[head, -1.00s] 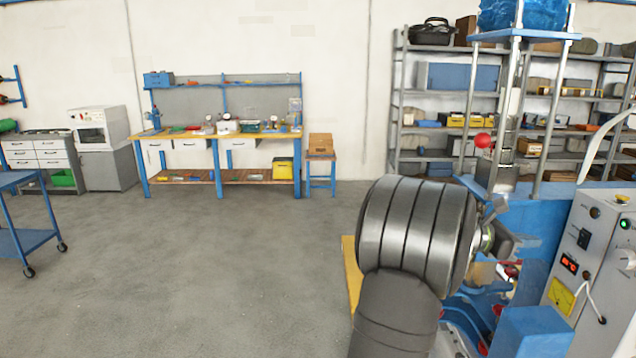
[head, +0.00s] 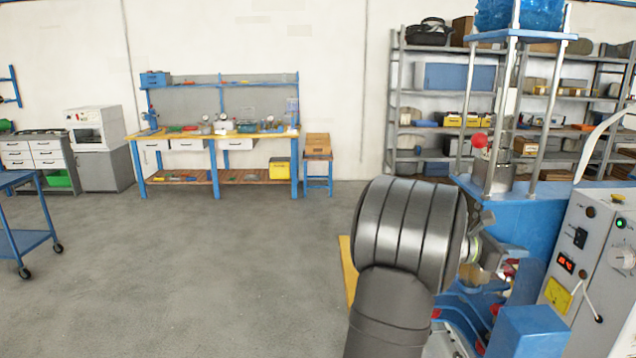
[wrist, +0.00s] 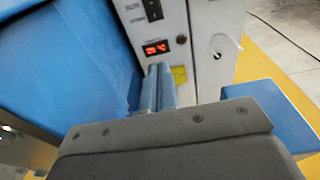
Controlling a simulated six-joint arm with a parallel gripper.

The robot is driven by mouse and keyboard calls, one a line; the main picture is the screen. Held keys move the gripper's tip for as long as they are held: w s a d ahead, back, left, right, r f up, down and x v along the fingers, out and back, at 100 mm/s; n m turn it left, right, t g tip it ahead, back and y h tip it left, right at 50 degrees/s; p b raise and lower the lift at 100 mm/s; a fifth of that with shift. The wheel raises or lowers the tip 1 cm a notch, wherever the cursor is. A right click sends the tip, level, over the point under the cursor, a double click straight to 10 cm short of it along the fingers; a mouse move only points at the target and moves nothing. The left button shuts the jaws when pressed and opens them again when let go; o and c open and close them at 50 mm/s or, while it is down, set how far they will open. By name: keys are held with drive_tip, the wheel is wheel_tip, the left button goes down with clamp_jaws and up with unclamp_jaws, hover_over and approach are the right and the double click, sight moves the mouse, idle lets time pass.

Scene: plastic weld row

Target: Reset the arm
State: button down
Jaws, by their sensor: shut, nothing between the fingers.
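My arm crosses the lower right of the head view, and its large grey wrist joint hides most of what is behind it. In the wrist view my gripper (wrist: 160,88) shows as two narrow fingers lying together, with nothing between them. They point toward the front of the grey control box (wrist: 205,45) with its red display. A blue machine body (wrist: 75,55) is close on the left. In the head view the control box (head: 590,265) stands at the right edge, beside the blue machine (head: 525,225). I cannot tell whether the fingers touch anything.
A red ball knob (head: 480,141) is on the machine, near its metal posts. A blue block (wrist: 268,115) sits right of the gripper. A workbench (head: 215,135), shelves (head: 445,105) and a blue cart (head: 30,240) stand farther off. The grey floor (head: 200,270) at left is clear.

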drive_tip(key=d+r, duration=0.2)
drive_tip(key=d, duration=0.6)
drive_tip(key=a+r, duration=0.3)
drive_tip(key=a, duration=1)
drive_tip(key=a+r, duration=0.2)
drive_tip(key=a, duration=1.1)
drive_tip(key=d+f, duration=0.1)
drive_tip(key=d, duration=0.8)
drive_tip(key=shift+d, duration=0.35)
drive_tip(key=c, duration=2.1)
unclamp_jaws()
drive_tip(key=shift+f, duration=0.1)
